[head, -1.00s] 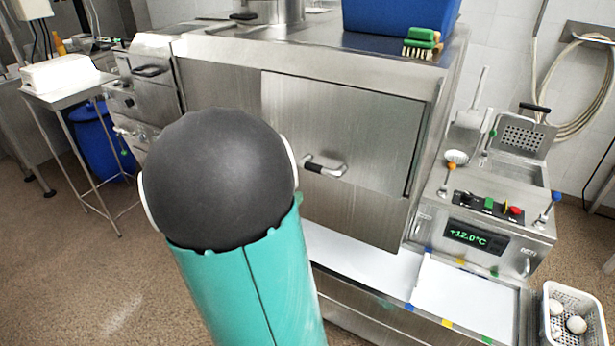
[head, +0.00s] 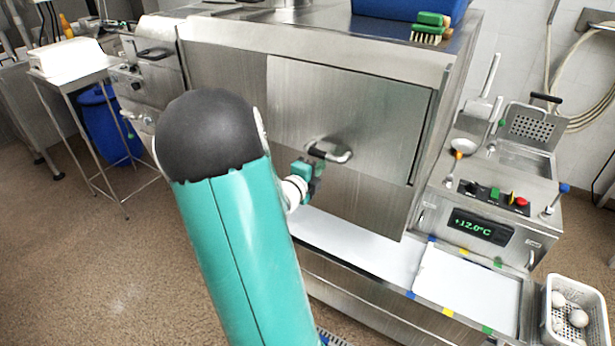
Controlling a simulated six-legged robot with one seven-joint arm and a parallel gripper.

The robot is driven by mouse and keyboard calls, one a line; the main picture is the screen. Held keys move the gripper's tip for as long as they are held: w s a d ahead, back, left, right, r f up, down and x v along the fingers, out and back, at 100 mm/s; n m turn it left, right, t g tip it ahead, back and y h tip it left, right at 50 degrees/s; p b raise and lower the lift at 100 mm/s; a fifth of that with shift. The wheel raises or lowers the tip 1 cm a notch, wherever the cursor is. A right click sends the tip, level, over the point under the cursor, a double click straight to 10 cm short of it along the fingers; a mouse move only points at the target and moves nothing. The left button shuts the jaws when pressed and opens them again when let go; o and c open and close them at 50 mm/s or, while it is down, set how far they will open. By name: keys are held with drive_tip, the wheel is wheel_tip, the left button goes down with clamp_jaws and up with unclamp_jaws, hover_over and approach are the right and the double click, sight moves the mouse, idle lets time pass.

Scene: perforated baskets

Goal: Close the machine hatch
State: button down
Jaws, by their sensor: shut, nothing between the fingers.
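The machine hatch (head: 375,115) is a flat brushed-steel panel on the front of the large steel machine. A dark line runs along its right edge; I cannot tell how far it stands open. Its bar handle (head: 330,152), dark at the left and bright at the right, is low on the panel. My gripper (head: 317,168), small and teal with a white wrist, is just below and left of the handle. It is shut and empty; whether it touches the handle or panel is unclear. My teal arm with its black joint hides the machine's lower left front.
A white tray surface (head: 370,250) lies below the hatch. A control unit (head: 490,225) showing +12.0°C and a white basket (head: 550,320) stand at the right. A blue bin (head: 400,8) and green brush (head: 430,27) sit on top. Floor at left is open.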

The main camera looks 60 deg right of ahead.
drive_tip(key=shift+s+d+f, duration=0.15)
drive_tip(key=shift+d, duration=1.2)
drive_tip(key=shift+d+f, duration=0.15)
drive_tip(key=shift+d, duration=0.75)
drive_tip(key=shift+a, duration=0.1)
